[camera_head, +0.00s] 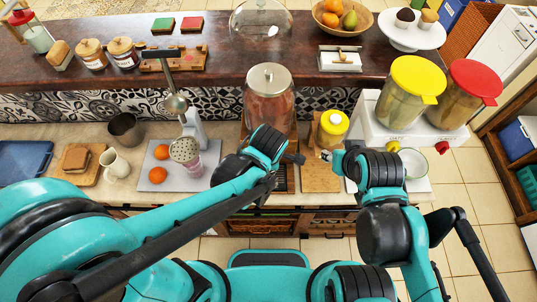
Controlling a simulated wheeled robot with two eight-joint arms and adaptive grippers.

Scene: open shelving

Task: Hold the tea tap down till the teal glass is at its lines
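A dispenser with a yellow lid (418,78) and one with a red lid (473,82) stand on a white stand (372,129) at the right. A yellow tap (392,146) and a red tap (441,147) show at its front; I cannot tell which is for tea. A pale round vessel with a green rim (413,162) sits below and between the taps, perhaps the teal glass; its lines and fill level cannot be made out. My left gripper (296,158) is left of the stand. My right gripper (328,155) points left, near the stand's left edge, apart from both taps. Their finger openings are too small to judge.
A jar with a yellow lid (334,123) stands on a wooden board (320,179) just behind my grippers. A large glass jar (269,98) stands behind my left gripper. A grey board (182,181) with oranges and a strainer (185,150) lies left. My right arm partly covers the stand's front.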

